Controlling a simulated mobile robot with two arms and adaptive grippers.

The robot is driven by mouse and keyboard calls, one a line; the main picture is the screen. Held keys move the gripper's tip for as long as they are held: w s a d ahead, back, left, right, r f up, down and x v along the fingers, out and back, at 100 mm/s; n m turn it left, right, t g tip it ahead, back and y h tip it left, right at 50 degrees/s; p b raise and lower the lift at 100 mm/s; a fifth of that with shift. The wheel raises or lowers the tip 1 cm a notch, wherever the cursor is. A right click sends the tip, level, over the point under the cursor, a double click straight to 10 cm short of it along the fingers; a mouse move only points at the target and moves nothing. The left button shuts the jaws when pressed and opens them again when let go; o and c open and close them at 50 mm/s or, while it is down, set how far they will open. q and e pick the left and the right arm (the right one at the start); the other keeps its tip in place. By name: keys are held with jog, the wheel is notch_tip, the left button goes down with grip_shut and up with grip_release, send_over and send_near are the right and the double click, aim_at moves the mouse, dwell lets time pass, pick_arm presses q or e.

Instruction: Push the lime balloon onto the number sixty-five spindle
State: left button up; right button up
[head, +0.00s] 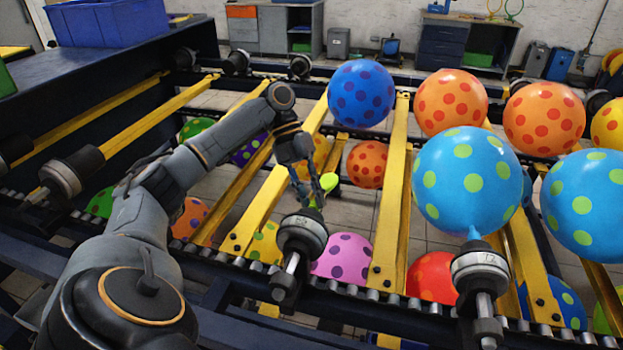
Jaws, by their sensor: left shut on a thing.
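The lime balloon (329,181) is small and limp. My left gripper (312,192) is shut on it, just above a dark spindle (301,236) at the lower middle. The spindle carries a pale label too small to read with certainty. The balloon's lower end is partly hidden by the fingers, and I cannot tell whether it touches the spindle top. My right gripper is not in view.
A blue balloon with green dots (467,181) sits inflated on a spindle (480,270) labelled about 72, to the right. Several inflated dotted balloons stand behind and hang below. Yellow bars (392,200) cross the roller frame. A blue bin (105,22) is at the upper left.

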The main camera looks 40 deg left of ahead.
pick_arm(q)
jog(key=shift+s+d, duration=0.15)
jog(key=shift+s, duration=0.15)
dwell(0.4)
jog(key=o, duration=0.8)
jog(key=shift+r, duration=0.1)
jog(key=p+v, duration=0.4)
jog(key=v, duration=0.2)
jog(key=shift+r+p, duration=0.3)
jog(key=shift+p, duration=0.05)
jog(key=p+v, duration=0.2)
jog(key=shift+a+r, duration=0.1)
jog(key=shift+a, duration=0.2)
jog(key=shift+w, duration=0.1)
